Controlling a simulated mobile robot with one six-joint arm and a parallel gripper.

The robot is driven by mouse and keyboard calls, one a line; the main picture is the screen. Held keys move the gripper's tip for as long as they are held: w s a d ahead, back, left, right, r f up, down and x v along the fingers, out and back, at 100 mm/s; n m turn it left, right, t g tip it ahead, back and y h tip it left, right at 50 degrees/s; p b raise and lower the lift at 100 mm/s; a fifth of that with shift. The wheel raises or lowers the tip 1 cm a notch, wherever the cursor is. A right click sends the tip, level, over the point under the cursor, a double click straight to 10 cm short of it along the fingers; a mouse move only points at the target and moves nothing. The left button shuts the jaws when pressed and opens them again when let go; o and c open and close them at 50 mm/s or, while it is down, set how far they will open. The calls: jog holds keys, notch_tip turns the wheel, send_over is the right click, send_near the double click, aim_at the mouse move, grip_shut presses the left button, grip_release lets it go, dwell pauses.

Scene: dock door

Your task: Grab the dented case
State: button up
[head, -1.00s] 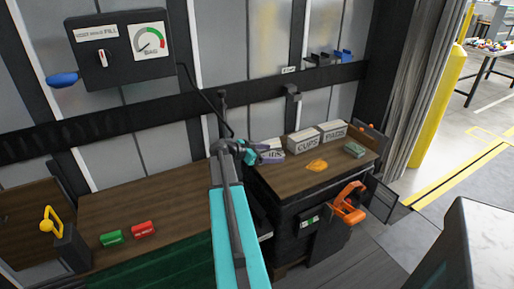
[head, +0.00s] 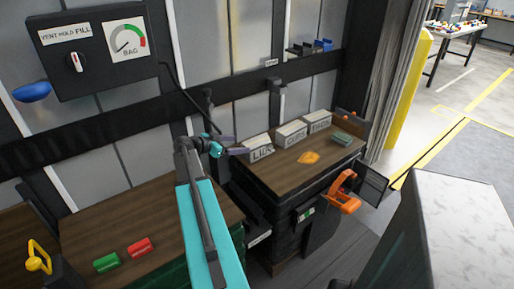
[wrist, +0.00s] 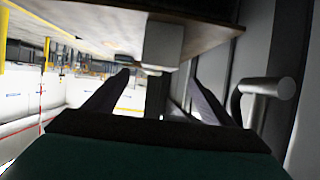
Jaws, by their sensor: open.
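My gripper (head: 231,145) is open and empty in the head view, just left of the box marked LIDS (head: 259,148). In the wrist view its two dark fingers (wrist: 160,92) are spread, with a pale box (wrist: 163,45) beyond them at the edge of a tabletop. I cannot make out a dent on any case. A small grey-green case (head: 341,138) lies at the right end of the wooden cabinet top (head: 290,178), well to the right of my gripper.
Boxes marked CUPS (head: 291,134) and PADS (head: 319,122) stand beside LIDS. An orange item (head: 309,158) lies in front. An orange clamp-like tool (head: 343,192) hangs at the cabinet's right. Green (head: 106,262) and red (head: 139,247) blocks lie on the left bench.

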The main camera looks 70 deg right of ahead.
aim_at(252, 143)
jog(key=p+x, duration=0.1)
jog(key=x, duration=0.7)
jog(key=shift+s+d+p, duration=0.1)
jog(key=shift+d+p, duration=0.15)
jog(key=shift+p, duration=0.15)
jog(key=shift+f, duration=0.1)
jog(key=shift+s, duration=0.15)
jog(key=shift+s+d+f+p, duration=0.2)
jog(key=shift+s+d+p, duration=0.15)
jog(key=shift+d+p, duration=0.15)
jog(key=shift+p+x, duration=0.6)
jog(key=shift+x, duration=1.35)
jog(key=shift+w, duration=0.1)
